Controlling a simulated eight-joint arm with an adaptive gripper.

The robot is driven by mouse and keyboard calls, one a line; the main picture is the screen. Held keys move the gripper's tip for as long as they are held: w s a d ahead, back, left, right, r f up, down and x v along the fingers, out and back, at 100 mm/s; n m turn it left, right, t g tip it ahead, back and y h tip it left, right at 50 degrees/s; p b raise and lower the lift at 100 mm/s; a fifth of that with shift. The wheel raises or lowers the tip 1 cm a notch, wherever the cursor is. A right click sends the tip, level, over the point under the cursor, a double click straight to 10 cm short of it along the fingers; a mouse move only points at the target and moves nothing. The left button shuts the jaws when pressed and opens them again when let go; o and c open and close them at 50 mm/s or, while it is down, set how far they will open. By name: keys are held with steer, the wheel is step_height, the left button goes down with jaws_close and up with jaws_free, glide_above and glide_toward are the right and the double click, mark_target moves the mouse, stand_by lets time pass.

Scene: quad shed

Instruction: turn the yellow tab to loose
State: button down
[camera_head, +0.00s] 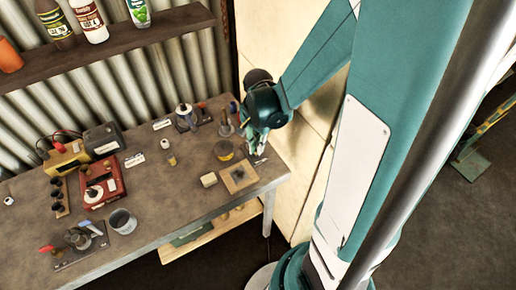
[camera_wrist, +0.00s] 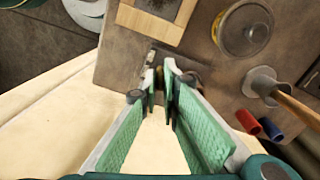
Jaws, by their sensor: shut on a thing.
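My gripper (camera_wrist: 160,77) has its green fingers drawn together at the tips in the wrist view, over the edge area of the bench. It is shut on a small part that the fingertips mostly hide. A dark, brownish fixture (camera_wrist: 188,77) shows just beyond and right of the tips, with a grey metal strip (camera_wrist: 151,57) beside it. I cannot make out a clear yellow tab or which way it points. In the head view my gripper (camera_head: 254,143) is low over the bench's right end, and the arm covers part of this spot.
A wooden block with a dark square centre (camera_head: 239,177) and a round yellow-sided tin (camera_head: 224,150) stand close by. A grey holder with a wooden handle (camera_wrist: 262,84) and red (camera_wrist: 247,121) and blue (camera_wrist: 271,128) cylinders are to the right. A pale panel borders the bench.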

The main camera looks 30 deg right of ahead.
steer(key=n+b, duration=0.2)
steer(key=n, duration=0.4)
steer(key=shift+f, duration=0.1)
steer(key=n+b, duration=0.2)
steer(key=n, duration=0.5)
stand_by(0.4)
steer(key=c, duration=2.6)
jaws_free()
steer(key=shift+r, duration=0.25)
step_height(320, 180, up, 12)
steer(key=shift+f, duration=0.15)
steer(key=shift+a, duration=0.1)
